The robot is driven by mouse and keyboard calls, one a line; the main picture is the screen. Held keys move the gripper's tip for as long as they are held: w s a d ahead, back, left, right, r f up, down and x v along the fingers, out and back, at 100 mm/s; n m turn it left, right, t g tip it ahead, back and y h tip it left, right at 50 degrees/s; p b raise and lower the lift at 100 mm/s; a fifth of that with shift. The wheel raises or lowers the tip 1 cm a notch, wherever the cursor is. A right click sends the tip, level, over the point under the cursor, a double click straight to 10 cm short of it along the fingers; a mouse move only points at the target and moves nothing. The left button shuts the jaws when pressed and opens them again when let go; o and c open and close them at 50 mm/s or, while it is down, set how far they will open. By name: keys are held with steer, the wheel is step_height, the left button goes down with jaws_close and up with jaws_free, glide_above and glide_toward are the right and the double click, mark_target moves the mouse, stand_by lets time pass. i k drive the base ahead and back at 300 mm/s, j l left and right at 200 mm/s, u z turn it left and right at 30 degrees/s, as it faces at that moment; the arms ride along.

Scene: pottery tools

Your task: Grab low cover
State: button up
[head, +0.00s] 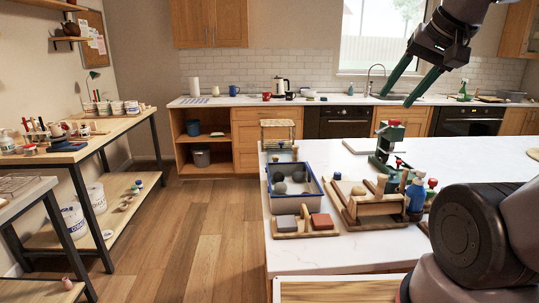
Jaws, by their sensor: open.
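My gripper (398,99) hangs at the upper right, pointing down and left. Its two long dark green fingers are apart with nothing between them. It is in the air, well above the white countertop (300,258) and touching nothing. I cannot tell for certain which thing is the low cover. Low pieces on the counter are a grey block (286,223) and a red block (322,221), side by side on a small wooden board (304,234). A blue-rimmed tray (274,207) behind them holds dark and grey round lumps.
A wooden stand (368,211), a blue bottle (416,195) and a green clamp-like tool (389,142) crowd the counter's right side. A small wooden rack (278,132) stands at the back left. The counter's front left is clear. A crowded workbench (130,125) stands at left.

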mark_target(284, 150)
steer(key=j+z, duration=0.2)
steer(key=j, duration=0.4)
steer(key=k+j+z, duration=0.15)
steer(key=j, duration=0.4)
steer(key=k+j+z, duration=0.2)
steer(key=j, duration=0.35)
steer(key=i+j+z, duration=0.15)
steer(key=j, duration=0.25)
steer(key=i+j+z, duration=0.15)
steer(key=j, duration=0.3)
steer(key=j+z, duration=0.15)
steer(key=j, duration=0.3)
steer(key=i+j+z, duration=0.1)
steer(key=i+j, duration=0.2)
steer(key=i+j+z, duration=0.1)
steer(key=i+j, duration=0.2)
steer(key=j, duration=0.2)
steer(key=i+j+z, duration=0.15)
steer(key=j, duration=0.3)
steer(key=i, duration=0.1)
